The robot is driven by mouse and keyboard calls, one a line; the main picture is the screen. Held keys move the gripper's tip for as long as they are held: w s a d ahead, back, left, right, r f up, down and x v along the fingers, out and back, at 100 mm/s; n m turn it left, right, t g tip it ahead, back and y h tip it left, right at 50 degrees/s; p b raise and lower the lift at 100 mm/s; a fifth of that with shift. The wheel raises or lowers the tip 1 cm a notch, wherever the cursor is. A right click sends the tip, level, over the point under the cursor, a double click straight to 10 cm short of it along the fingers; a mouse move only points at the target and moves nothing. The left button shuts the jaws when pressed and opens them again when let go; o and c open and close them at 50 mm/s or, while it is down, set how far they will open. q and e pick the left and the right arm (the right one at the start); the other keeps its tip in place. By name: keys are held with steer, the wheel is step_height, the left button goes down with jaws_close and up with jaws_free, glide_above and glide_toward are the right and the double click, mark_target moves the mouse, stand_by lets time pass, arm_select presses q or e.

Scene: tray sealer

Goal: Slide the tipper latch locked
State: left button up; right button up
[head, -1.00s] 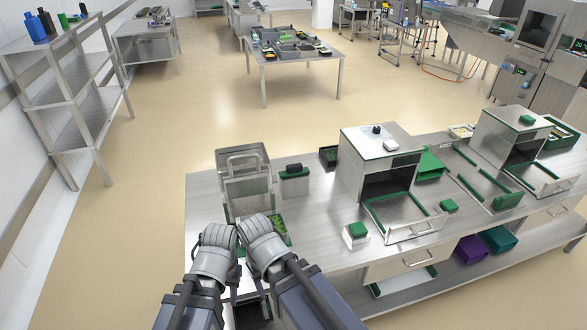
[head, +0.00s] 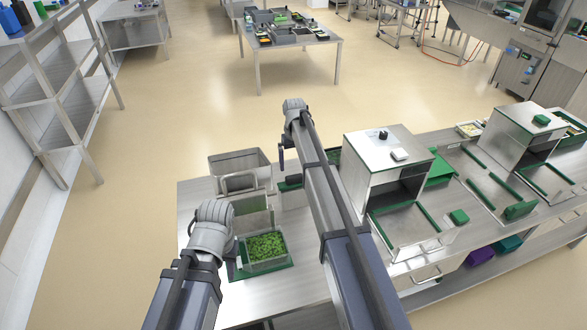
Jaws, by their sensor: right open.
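The tipper looks to be the steel bin (head: 238,160) with a bent-tube handle, at the left end of the steel table. I cannot make out its latch. A clear tray of green leaves (head: 265,246) sits on a green base just in front of it. My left gripper (head: 190,230) is at the bin's near left, left of the tray; its fingers are mostly hidden behind its wrist. My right gripper (head: 281,157) hangs to the right of the bin, beyond the tray, with its small dark fingers pointing down and open; nothing shows between them.
A green block (head: 290,184) stands right of the bin, partly hidden by my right arm. A steel sealer box (head: 385,165) with an open drawer stands farther right, then a second one (head: 525,140). Bare table top (head: 285,290) lies in front of the tray.

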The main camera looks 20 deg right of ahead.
mark_target(294, 176)
steer(key=shift+w+d+f, duration=0.2)
steer(key=shift+w+f, duration=0.2)
steer(key=shift+w, duration=0.2)
step_height(294, 176, down, 8)
steer(key=b, duration=0.8)
steer(key=shift+w+r, duration=0.1)
arm_select(q)
step_height(294, 176, down, 8)
steer(key=w, duration=0.1)
steer(key=shift+w, duration=0.15)
steer(key=shift+d+f, duration=0.1)
arm_select(e)
steer(key=shift+c, duration=0.4)
jaws_close()
